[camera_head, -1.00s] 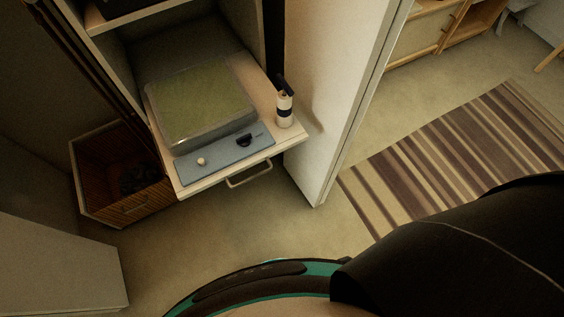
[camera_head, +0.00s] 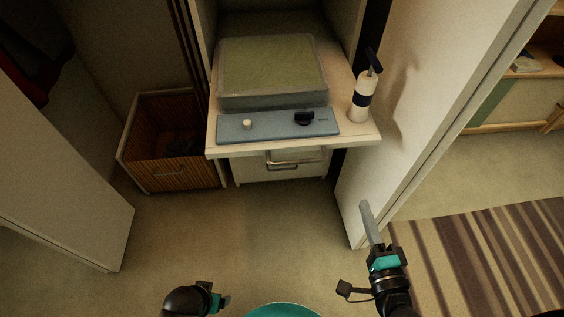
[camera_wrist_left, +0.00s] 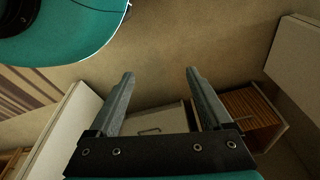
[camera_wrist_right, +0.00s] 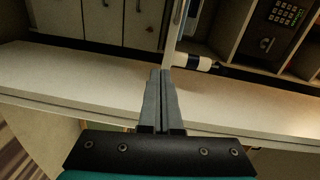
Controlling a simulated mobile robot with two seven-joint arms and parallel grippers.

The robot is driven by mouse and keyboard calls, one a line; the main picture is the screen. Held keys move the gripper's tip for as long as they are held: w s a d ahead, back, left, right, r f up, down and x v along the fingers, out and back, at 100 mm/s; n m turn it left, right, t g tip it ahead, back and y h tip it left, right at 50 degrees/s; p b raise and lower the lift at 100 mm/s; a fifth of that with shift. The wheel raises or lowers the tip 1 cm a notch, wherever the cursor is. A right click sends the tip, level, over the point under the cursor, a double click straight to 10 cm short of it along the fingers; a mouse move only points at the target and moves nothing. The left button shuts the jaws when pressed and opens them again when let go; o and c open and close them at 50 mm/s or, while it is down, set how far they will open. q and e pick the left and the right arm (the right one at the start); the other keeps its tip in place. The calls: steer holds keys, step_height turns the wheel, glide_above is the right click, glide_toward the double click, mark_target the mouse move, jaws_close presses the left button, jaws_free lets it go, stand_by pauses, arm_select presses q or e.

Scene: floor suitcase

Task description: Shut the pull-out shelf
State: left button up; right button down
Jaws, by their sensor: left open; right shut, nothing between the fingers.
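The pull-out shelf (camera_head: 225,148) sticks out of the cabinet in the head view.
An open white door (camera_head: 415,110) stands right of the shelf, close to my right gripper. A brown slatted basket (camera_head: 180,180) sits at the left, and a white panel (camera_head: 60,190) is nearer. A pale drawer (camera_head: 250,174) is below the shelf. Floor in front is clear.

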steer(key=r+m, duration=0.1)
steer(key=b, duration=0.4)
glide_toward(347, 146)
steer(key=shift+t, duration=0.3)
steer(key=w, duration=0.5)
steer(key=shift+w+a+f, duration=0.15)
steer(key=shift+w+f, duration=0.1)
steer(key=shift+w, duration=0.1)
arm_select(q)
steer(key=w+d+r+t, duration=0.1)
steer(key=w+r, duration=0.2)
steer(key=r, duration=0.3)
steer(key=shift+w, duration=0.15)
arm_select(e)
steer(key=shift+w, duration=0.6)
arm_select(q)
steer(key=shift+r, duration=0.1)
